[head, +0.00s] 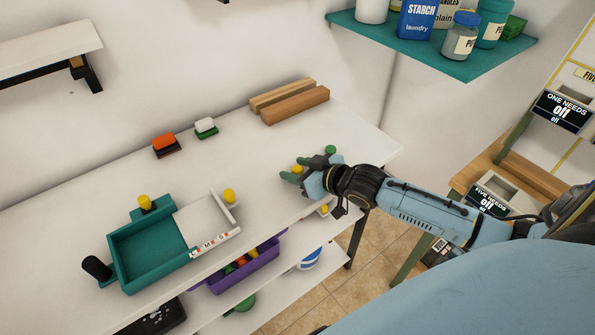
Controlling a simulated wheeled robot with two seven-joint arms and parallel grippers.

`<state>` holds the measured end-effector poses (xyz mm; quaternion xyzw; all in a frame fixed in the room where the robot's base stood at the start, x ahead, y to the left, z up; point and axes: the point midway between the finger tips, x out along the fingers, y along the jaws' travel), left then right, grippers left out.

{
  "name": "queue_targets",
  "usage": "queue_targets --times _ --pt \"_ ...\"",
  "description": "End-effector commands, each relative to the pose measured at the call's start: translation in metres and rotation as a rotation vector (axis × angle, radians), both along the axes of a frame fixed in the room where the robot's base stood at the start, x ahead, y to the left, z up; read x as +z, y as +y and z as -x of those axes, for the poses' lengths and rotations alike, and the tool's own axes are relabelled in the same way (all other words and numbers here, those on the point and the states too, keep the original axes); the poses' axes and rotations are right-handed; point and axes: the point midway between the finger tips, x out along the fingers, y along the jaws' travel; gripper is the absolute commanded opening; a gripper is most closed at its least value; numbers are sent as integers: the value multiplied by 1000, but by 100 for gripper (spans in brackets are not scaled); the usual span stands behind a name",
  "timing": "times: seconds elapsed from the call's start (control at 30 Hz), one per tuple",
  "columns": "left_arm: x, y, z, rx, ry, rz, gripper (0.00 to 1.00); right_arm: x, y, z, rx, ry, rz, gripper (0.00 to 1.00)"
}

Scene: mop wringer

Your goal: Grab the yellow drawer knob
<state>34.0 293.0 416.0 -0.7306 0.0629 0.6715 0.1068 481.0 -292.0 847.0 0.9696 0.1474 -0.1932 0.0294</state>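My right gripper (300,172), with green fingers, is above the right part of the white table, near its front edge. Its fingers look spread apart. A small yellow knob-like piece (297,168) shows beside the fingers; I cannot tell whether they touch it. Another small yellow piece (323,209) shows below the gripper at the table's front edge, partly hidden by it. A teal tray-like box (125,262) at the left has a yellow knob (146,202) at its back and another yellow knob (229,196) by its white plate. Which one is the drawer knob is unclear. My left gripper is out of view.
A black handle (97,268) sticks out at the box's left. Orange (164,143) and white-green (206,127) brushes and wooden blocks (295,105) lie along the back. A purple bin (232,275) is below. The table's middle is clear.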

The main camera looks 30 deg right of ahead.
Motion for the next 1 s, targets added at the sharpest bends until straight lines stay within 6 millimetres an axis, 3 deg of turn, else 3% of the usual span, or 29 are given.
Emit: queue_targets --times 0.07,0.3,0.63,1.0 --pt "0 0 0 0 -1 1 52 0 0 0 0 0 0 36" --pt "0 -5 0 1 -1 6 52 0 0 0 0 0 0 4" --pt "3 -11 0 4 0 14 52 10 0 0 1 -2 1 4" --pt "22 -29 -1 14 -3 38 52 81 0 0 0 -4 1 4"
